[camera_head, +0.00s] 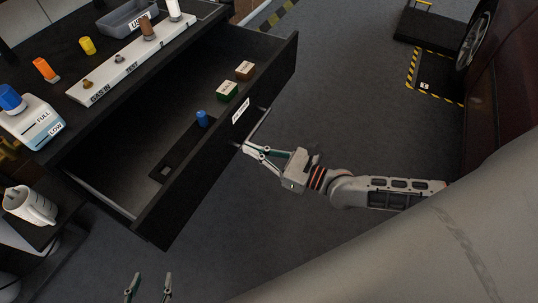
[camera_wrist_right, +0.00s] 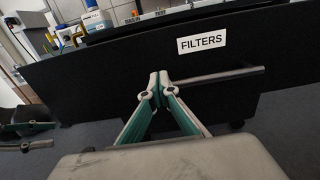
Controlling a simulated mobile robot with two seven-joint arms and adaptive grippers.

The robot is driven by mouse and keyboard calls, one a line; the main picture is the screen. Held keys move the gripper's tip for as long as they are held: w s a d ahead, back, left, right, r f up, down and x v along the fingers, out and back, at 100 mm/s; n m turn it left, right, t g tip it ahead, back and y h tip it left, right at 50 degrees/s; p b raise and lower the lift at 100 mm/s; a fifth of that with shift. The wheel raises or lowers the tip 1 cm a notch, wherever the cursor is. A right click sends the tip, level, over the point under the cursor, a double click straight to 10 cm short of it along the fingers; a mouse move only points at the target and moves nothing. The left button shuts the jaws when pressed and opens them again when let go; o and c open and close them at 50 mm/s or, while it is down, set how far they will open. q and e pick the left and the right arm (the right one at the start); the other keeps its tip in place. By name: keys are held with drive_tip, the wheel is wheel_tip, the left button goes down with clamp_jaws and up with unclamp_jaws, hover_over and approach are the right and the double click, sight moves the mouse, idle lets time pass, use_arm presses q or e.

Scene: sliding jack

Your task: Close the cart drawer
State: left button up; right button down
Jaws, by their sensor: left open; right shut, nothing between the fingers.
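The cart drawer (camera_head: 215,145) is pulled out, with its black front panel facing right; its inside is visible. A grey bar handle (camera_head: 262,121) and a white label sit on that front; the handle (camera_wrist_right: 215,76) and the "FILTERS" label (camera_wrist_right: 202,42) also show in the right wrist view. My right gripper (camera_head: 246,148) is shut and empty, its tips by the near end of the handle. In the right wrist view, its closed tips (camera_wrist_right: 158,82) are against or just before the front panel; contact is unclear. My left gripper (camera_head: 148,287) is open at the bottom edge, apart from the drawer.
A white mug (camera_head: 30,206) stands lower left.

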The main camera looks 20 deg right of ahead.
sight(226, 138)
drive_tip(key=shift+x, duration=2.75)
